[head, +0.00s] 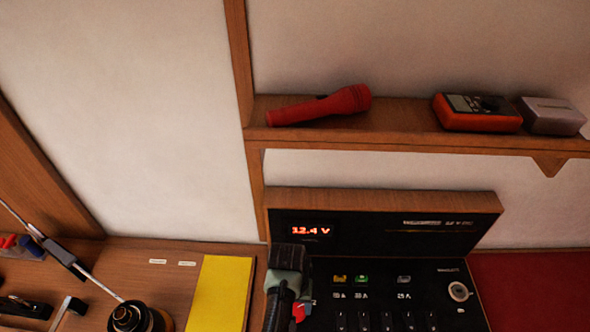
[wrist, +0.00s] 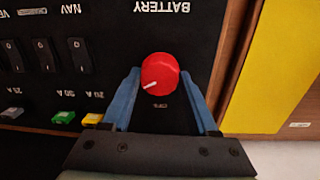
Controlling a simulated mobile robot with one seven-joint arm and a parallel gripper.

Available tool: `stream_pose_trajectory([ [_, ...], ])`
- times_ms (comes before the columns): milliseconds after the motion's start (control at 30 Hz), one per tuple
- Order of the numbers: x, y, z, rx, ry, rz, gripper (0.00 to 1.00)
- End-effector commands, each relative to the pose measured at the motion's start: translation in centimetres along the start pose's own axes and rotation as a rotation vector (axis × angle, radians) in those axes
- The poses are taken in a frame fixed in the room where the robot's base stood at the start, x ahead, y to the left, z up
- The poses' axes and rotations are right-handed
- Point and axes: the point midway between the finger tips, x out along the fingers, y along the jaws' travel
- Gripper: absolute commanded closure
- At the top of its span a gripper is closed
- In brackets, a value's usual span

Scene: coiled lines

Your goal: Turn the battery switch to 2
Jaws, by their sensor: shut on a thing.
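The battery switch is a round red knob (wrist: 160,73) on the black panel, under the upside-down word BATTERY in the wrist view. A white mark on the knob points toward the lower left of that view, and a small label that seems to read OFF sits below it. My gripper (wrist: 161,80) has its two blue fingers on either side of the knob and is shut on it. In the head view my gripper (head: 297,308) is at the panel's left edge and covers most of the knob (head: 299,313). No number 2 is readable in either view.
The black panel (head: 385,270) carries a lit 12.4 V display (head: 310,230), a row of rocker switches and coloured fuses. A yellow sheet (head: 222,293) lies to its left. Above is a shelf (head: 400,140) with a red flashlight (head: 320,105) and an orange meter (head: 477,113).

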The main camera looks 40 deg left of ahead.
Motion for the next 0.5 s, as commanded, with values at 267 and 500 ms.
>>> stream_pose_trajectory([
  [267,0.00,0.05,-0.01,0.004,0.000,0.000,0.24],
  [500,0.00,0.02,-0.01,0.002,0.000,0.000,0.10],
])
